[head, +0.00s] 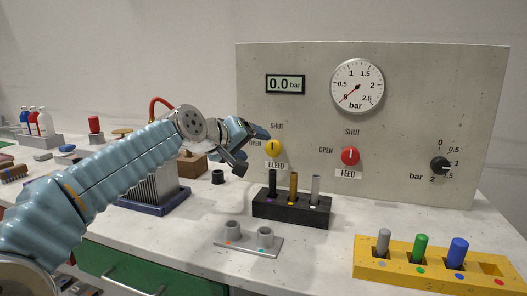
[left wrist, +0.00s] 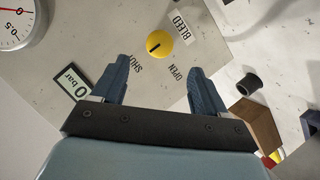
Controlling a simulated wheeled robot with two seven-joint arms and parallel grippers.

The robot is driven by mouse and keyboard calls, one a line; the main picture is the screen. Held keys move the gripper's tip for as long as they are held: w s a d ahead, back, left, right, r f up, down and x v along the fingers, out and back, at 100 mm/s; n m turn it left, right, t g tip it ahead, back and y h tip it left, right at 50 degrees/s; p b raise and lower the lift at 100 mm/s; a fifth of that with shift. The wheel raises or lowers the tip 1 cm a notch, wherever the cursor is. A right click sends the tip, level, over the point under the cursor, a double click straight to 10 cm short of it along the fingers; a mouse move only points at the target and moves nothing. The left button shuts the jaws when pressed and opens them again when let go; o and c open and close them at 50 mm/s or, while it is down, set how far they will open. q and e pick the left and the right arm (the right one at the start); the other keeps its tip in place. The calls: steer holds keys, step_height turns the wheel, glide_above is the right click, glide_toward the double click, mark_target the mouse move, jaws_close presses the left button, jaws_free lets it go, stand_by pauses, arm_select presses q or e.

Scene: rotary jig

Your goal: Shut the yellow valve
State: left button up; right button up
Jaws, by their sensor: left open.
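The yellow valve knob (head: 274,147) is on the upright grey panel, above the BLEED label, with SHUT printed above it and OPEN at its left. In the left wrist view the round yellow knob (left wrist: 160,44) shows whole, and its short dark mark points roughly toward the SHUT word. My left gripper (head: 256,138) is close to the knob, at its left in the head view. In the left wrist view its two blue fingers (left wrist: 160,70) are spread apart, with nothing between them. The knob lies beyond the fingertips, with no visible contact. My right gripper is not in view.
A red FEED knob (head: 350,156), a round gauge (head: 357,86), a 0.0 bar display (head: 285,84) and a black dial (head: 439,164) are on the panel. A black block with pegs (head: 290,208) stands below the yellow knob. A yellow peg rack (head: 400,272) is at front right.

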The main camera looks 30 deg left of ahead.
arm_select(q)
steer(key=shift+v, duration=2.05)
steer(key=shift+s, duration=0.1)
